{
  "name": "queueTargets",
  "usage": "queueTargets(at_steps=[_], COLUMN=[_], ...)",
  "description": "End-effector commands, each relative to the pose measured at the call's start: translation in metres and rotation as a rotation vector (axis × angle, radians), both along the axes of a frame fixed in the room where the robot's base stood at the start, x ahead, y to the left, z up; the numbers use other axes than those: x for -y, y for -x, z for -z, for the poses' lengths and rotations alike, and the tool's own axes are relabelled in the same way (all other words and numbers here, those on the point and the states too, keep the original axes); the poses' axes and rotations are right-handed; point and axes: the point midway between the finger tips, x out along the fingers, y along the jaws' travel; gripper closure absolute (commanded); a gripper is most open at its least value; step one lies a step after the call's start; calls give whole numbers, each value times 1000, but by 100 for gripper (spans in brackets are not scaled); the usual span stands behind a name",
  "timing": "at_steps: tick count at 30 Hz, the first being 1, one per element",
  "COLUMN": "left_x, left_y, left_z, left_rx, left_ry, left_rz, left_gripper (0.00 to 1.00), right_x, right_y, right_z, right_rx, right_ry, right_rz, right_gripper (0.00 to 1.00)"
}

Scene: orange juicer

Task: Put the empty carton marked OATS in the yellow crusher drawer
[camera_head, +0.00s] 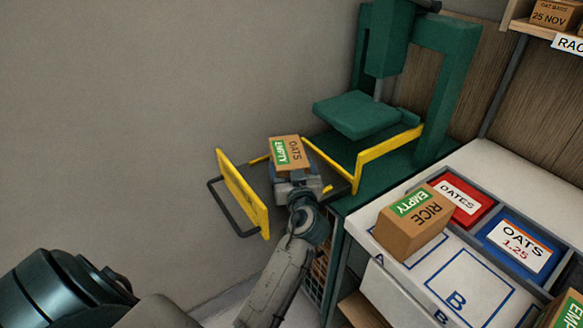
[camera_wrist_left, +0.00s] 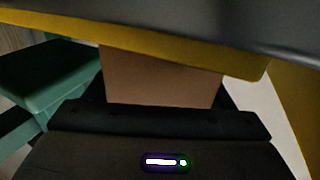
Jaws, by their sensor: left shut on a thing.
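The brown carton marked OATS (camera_head: 293,151), with a green EMPTY label, is in my left gripper (camera_head: 292,170). The gripper is shut on it. In the head view the carton shows within the outline of the yellow crusher drawer (camera_head: 243,195), which is pulled out from the green crusher (camera_head: 355,115). In the left wrist view the brown carton (camera_wrist_left: 160,75) sits in front of the gripper, with a yellow drawer edge (camera_wrist_left: 190,52) crossing its upper part. I cannot tell whether the carton touches the drawer floor. My right gripper is not in view.
A carton marked RICE (camera_head: 413,222) with an EMPTY label stands on the white counter at right. A shelf with a carton (camera_head: 553,14) is at upper right.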

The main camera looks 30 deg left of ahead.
Motion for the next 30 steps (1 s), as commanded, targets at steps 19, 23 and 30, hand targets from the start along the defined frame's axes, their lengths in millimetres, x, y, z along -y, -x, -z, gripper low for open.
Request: queueTargets(at_steps=[19, 23, 30], left_x=[0, 0, 1], left_y=[0, 0, -1], left_z=[3, 3, 2], left_rx=[1, 1, 1], left_ry=[1, 1, 1], left_rz=[1, 1, 2], left_gripper=[1, 1, 1], right_x=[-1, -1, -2], right_y=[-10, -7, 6], right_z=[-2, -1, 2], right_rx=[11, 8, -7], right_ry=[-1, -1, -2], right_rz=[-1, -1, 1], right_gripper=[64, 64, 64])
